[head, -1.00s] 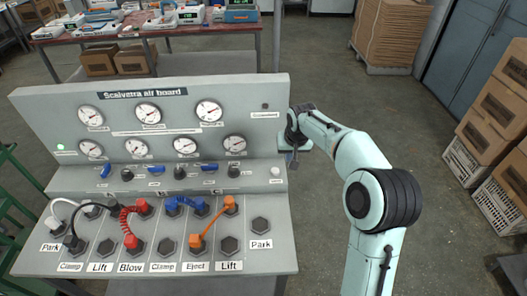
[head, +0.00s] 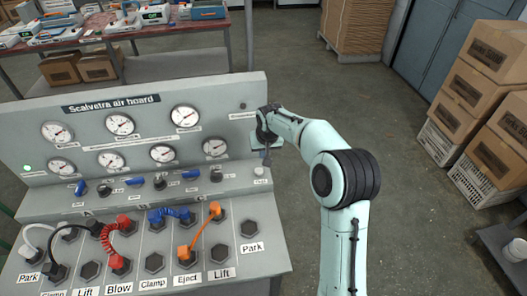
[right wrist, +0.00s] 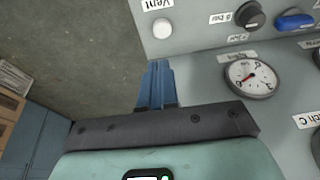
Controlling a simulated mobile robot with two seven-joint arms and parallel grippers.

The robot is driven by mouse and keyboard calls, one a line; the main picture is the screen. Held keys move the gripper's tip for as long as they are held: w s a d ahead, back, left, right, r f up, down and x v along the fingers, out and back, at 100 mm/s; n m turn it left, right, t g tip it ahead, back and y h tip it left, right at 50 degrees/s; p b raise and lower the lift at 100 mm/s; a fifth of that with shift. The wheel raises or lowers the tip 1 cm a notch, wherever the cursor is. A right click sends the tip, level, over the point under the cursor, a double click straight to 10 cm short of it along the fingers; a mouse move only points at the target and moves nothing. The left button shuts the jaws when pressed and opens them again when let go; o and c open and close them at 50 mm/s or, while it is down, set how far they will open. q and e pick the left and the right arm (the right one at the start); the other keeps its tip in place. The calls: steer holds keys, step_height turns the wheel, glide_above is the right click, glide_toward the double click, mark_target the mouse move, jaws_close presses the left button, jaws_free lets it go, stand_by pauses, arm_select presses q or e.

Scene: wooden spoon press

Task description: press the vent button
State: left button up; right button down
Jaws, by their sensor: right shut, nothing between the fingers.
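The vent button (head: 259,171) is a small white round knob at the right end of the board's lower sloped strip. In the right wrist view the button (right wrist: 162,28) sits beside the label "Vent", just beyond my fingertips. My right gripper (head: 266,160) is pointed down just above and slightly right of the button. In the right wrist view its blue fingers (right wrist: 157,66) are together and empty, with a visible gap in the picture between tips and button. My left gripper is in neither view.
The grey air board (head: 250,95) carries several gauges, blue levers and black knobs. Below, hoses link sockets on the front panel (head: 235,280). Cardboard boxes (head: 497,50) and crates stand at right; a cluttered bench (head: 120,38) stands behind.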

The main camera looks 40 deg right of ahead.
mark_target(260, 173)
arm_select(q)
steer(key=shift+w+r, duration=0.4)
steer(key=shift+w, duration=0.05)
arm_select(e)
steer(key=x, duration=1)
steer(key=shift+s+a+f, duration=0.25)
steer(key=shift+s+a, duration=0.05)
steer(key=shift+f, duration=1)
steer(key=shift+s+a+f, duration=0.1)
steer(key=shift+s+a, duration=0.05)
steer(key=shift+s, duration=0.15)
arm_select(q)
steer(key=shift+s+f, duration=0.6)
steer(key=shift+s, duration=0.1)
arm_select(e)
steer(key=r, duration=0.1)
steer(key=r+p, duration=0.1)
steer(key=r, duration=0.2)
steer(key=shift+w+d+r, duration=0.3)
steer(key=shift+w+r, duration=0.05)
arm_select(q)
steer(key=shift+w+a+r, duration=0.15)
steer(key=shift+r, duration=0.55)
arm_select(e)
steer(key=v, duration=1)
steer(key=shift+s+a+r, duration=0.15)
steer(key=shift+s+r, duration=0.05)
steer(key=shift+r, duration=0.1)
